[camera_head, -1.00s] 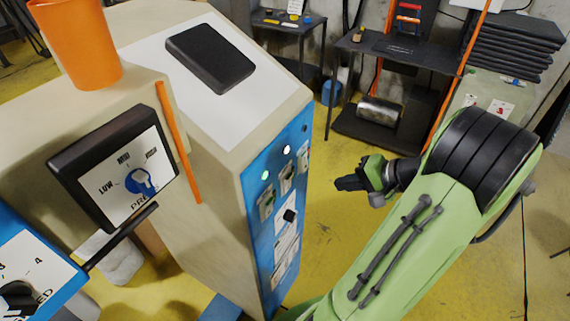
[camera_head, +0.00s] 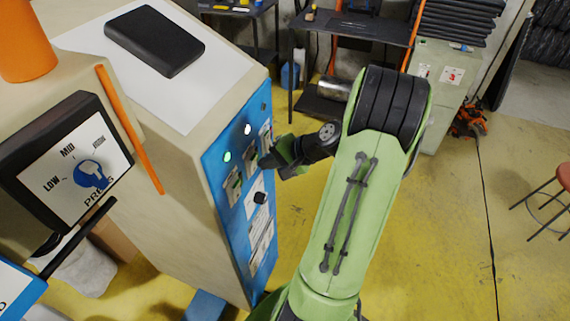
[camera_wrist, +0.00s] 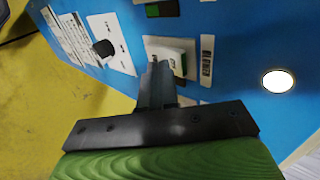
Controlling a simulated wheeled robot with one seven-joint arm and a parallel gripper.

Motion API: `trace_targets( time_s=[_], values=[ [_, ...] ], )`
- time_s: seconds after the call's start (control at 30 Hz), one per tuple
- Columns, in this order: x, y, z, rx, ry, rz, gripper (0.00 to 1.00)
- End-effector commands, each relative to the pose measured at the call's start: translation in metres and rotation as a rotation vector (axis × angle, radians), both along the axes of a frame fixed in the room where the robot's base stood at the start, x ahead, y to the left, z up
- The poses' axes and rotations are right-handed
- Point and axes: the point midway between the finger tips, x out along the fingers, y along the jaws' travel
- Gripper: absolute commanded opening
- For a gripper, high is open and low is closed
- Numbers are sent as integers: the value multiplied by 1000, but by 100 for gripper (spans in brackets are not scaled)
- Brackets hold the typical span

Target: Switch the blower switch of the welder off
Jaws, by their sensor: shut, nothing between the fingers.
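The welder's blue control panel (camera_head: 232,217) stands on the side of a beige cabinet. It carries a column of rocker switches, lamps and a black knob (camera_head: 261,197), which also shows in the wrist view (camera_wrist: 103,48). My gripper (camera_head: 264,160) is shut and empty, with its tips close to the middle switch (camera_head: 250,157). In the wrist view my gripper's fingertips (camera_wrist: 160,68) overlap a white and green rocker switch (camera_wrist: 178,54) and partly hide it. I cannot tell whether they touch it. The labels are too small to read, so I cannot tell which is the blower switch.
A lit white lamp (camera_wrist: 278,80) is right of the fingers in the wrist view. A pressure dial box (camera_head: 70,160) and an orange bar (camera_head: 128,128) are at the left. A black shelf (camera_head: 352,28) stands behind.

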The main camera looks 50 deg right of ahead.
Motion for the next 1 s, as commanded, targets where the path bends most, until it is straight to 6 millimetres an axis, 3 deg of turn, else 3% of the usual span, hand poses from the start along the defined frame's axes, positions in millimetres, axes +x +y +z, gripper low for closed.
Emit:
trace_targets(
  time_s=[0.73, 1.0],
  values=[
    [14, 5, 5, 0, 1, -1, 0],
    [14, 5, 18, 0, 1, 0, 0]
  ],
)
